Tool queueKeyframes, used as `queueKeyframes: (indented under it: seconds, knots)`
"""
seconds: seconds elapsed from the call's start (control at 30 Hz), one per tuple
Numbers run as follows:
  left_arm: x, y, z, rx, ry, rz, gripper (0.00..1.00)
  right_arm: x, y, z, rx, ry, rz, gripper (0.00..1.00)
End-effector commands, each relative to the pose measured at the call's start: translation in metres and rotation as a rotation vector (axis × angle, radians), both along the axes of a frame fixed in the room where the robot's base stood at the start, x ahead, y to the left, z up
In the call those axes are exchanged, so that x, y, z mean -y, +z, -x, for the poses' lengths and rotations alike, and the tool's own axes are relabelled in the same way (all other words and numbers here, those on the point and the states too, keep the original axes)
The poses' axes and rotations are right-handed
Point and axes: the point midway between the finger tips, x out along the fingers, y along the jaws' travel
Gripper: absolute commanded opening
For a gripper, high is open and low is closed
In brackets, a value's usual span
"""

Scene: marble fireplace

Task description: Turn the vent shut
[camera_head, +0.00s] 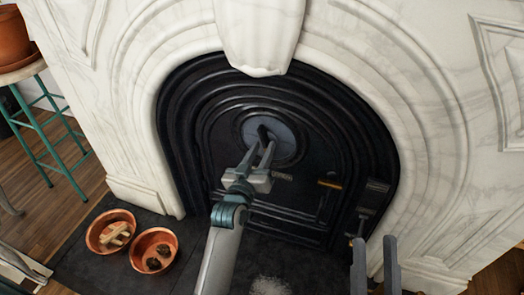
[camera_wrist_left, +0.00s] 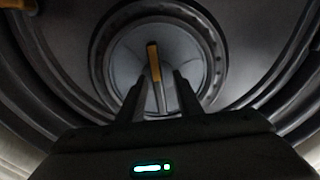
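The vent is a round grey disc (camera_head: 287,138) set in the black fireplace door; it also shows in the left wrist view (camera_wrist_left: 190,60). Its thin handle (camera_wrist_left: 154,65), with a brass-coloured face, stands about upright in that view. My left gripper (camera_head: 264,142) is at the vent, pointing into it. In the wrist view its two fingers (camera_wrist_left: 158,82) stand apart on either side of the handle's lower part, with gaps showing. The fingers hide part of the vent in the head view. My right gripper (camera_head: 374,240) is open and empty at lower right.
The black door (camera_head: 225,150) has a brass-coloured handle (camera_head: 330,184) right of the vent. White marble (camera_head: 430,100) surrounds it. Two copper bowls (camera_head: 135,255) stand on the dark hearth (camera_head: 85,260) at left. A green stool (camera_head: 40,140) carries a terracotta pot (camera_head: 12,38).

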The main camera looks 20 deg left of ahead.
Motion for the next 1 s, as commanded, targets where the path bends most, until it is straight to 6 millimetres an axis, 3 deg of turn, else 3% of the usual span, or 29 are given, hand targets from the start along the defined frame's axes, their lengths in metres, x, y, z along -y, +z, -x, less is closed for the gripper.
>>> queueKeyframes:
  seconds: [0.13,0.27,0.77,1.0]
  knots:
    - [0.0,0.0,0.0,0.0,0.0,0.0,0.3,0.0,0.0,0.0,0.0,-0.001,-0.001,0.31]
    - [0.0,0.0,0.0,0.0,0.0,0.0,0.0,0.0,0.0,0.0,0.0,-0.001,-0.001,0.31]
    - [-0.004,0.0,0.001,0.0,0.005,-0.025,0.0,-0.003,0.0,-0.001,-0.02,0.005,0.005,0.31]
    - [-0.005,0.001,0.001,0.001,0.006,-0.079,0.0,-0.016,-0.022,0.005,-0.14,0.033,0.036,0.31]
